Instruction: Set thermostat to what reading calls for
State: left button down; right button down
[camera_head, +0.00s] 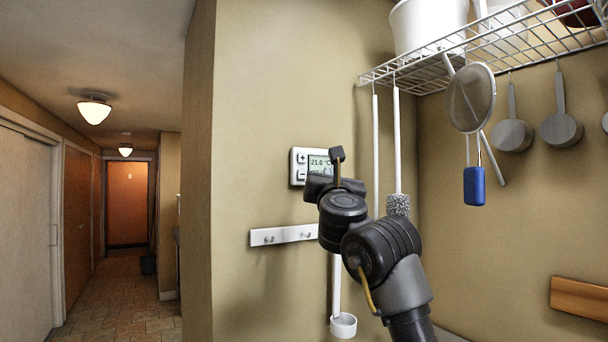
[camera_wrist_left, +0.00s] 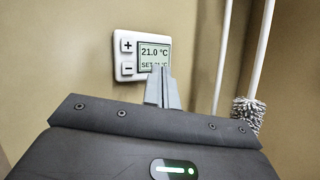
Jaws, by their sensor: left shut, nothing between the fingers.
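The white thermostat (camera_head: 299,180) is fixed on the beige wall, with a plus button above a minus button on its left side. Its display shows 21.0 °C; a lower line starting SET is partly covered by my fingers. In the left wrist view the thermostat (camera_wrist_left: 127,57) is just beyond the fingertips. My left gripper (camera_head: 337,153) is shut and empty, its tips in front of the display's right part in the head view. My right gripper is not in view.
A white hook rail (camera_head: 268,237) is below the thermostat. A wire shelf (camera_head: 440,66) carrying a white bucket (camera_head: 425,25) is at upper right, with brushes, a strainer (camera_head: 470,98) and pans (camera_head: 513,134) hanging. A hallway opens at left.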

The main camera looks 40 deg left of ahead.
aim_at(306, 171)
pick_arm(q)
jog(key=w+a, duration=0.2)
jog(key=a, duration=0.5)
jog(key=shift+a, duration=0.2)
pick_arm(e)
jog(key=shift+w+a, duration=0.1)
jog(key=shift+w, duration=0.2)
pick_arm(q)
jog(key=shift+a+b, duration=0.1)
jog(key=shift+b, duration=0.2)
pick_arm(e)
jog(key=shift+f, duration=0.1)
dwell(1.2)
pick_arm(q)
jog(key=shift+a, duration=0.1)
jog(key=shift+w+a, duration=0.1)
jog(key=shift+a, duration=0.1)
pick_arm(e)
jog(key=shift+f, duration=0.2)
